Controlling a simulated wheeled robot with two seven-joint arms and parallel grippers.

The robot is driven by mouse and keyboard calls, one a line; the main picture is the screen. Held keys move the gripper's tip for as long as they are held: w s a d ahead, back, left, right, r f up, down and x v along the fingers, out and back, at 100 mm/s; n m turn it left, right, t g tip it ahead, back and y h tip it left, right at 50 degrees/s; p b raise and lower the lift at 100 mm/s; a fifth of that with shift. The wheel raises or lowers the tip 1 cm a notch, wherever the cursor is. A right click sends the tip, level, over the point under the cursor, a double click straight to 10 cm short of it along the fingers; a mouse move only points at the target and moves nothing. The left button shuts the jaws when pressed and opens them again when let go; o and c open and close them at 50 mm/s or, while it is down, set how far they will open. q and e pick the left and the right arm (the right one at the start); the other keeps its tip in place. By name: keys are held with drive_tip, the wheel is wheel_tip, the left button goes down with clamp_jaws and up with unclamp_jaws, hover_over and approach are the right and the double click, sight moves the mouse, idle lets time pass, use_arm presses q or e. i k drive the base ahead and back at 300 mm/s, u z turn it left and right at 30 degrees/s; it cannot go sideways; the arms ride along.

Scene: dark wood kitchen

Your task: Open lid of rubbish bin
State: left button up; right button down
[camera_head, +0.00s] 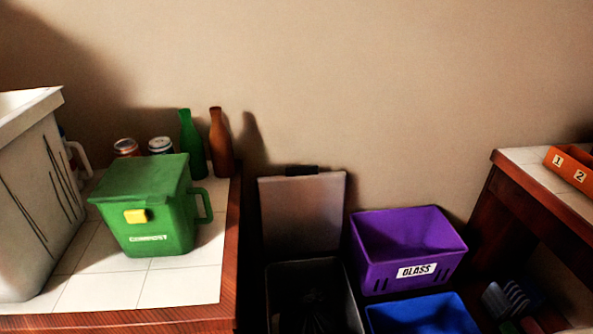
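A dark grey bin (353,305) stands on the floor between the tiled counter and the coloured boxes. Its grey lid (302,215) stands upright at the bin's back edge, near the wall, with a small black piece at the top. The bin's mouth is uncovered and its inside is dark; I cannot make out the contents clearly. The bin's lower part is cut off by the bottom of the view. Neither of my grippers is in view.
A tiled counter (140,290) on the left bears a green compost container (160,215), bottles (221,150), cans (161,146) and a large whitish container (35,210). A purple glass box (385,270) and blue box (425,315) stand right of the bin. A second counter (530,170) is at right.

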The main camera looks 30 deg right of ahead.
sight(301, 210)
drive_tip(key=u, duration=1.65)
drive_tip(key=k, duration=1)
drive_tip(key=z, duration=1.05)
drive_tip(key=i, duration=0.5)
drive_tip(key=z, duration=0.05)
